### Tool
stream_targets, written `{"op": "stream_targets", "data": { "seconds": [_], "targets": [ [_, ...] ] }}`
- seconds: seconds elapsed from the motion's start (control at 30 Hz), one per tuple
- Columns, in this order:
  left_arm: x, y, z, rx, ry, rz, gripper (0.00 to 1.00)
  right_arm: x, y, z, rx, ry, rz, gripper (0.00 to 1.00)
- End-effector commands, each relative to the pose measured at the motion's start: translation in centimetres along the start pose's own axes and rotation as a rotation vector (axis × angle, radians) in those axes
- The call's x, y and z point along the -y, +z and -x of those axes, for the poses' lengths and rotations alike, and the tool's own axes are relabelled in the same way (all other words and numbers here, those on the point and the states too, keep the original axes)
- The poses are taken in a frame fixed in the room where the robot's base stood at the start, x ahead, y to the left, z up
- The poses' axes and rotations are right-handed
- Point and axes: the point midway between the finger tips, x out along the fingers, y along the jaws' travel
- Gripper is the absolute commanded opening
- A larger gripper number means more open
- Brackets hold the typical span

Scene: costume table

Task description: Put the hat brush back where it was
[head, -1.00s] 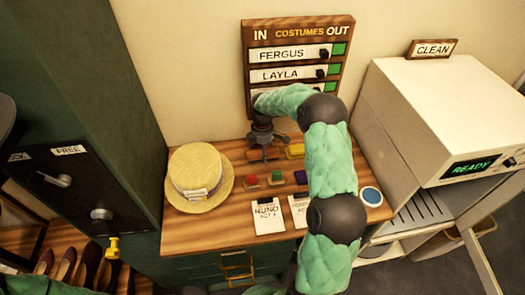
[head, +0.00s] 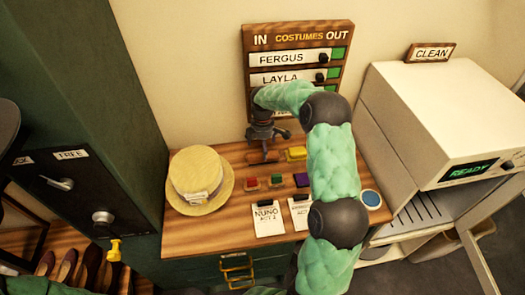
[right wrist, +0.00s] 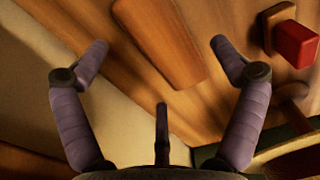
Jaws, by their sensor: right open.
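The hat brush (head: 264,157) is a small brown wooden piece lying on the costume table (head: 200,237), near its back edge. In the right wrist view its rounded wooden back (right wrist: 158,40) lies beyond and between my fingertips, with nothing gripped. My right gripper (head: 268,136) is open and empty just above the brush, pointing down; its spread fingers (right wrist: 159,46) also show in the right wrist view. The brush's bristles are hidden. My left gripper is not in view.
A straw hat (head: 196,172) sits left of the brush. Red (head: 252,182), green (head: 277,179) and purple stamps, a yellow block (head: 295,153) and two clipboards (head: 267,218) lie nearby. The costumes board (head: 292,60) rises behind; a white machine (head: 435,110) stands at right.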

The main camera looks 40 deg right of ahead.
Motion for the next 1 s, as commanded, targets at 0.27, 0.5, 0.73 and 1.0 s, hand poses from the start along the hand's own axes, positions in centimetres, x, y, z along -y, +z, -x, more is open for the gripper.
{"op": "stream_targets", "data": {
  "seconds": [0.27, 0.5, 0.73, 1.0],
  "targets": [
    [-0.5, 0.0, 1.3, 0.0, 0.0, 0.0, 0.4, -0.1, 0.0, 5.7, 0.0, 0.004, 0.001, 0.95],
    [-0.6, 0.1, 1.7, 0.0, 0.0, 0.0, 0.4, 0.0, 0.0, 7.7, 0.0, 0.001, 0.001, 0.95],
    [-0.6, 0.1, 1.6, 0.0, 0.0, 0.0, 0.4, 0.0, 0.0, 7.9, 0.0, 0.001, 0.001, 0.95],
    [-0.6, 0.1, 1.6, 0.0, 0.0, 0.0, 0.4, 0.0, 0.0, 7.9, 0.0, 0.001, 0.001, 0.95]
  ]
}}
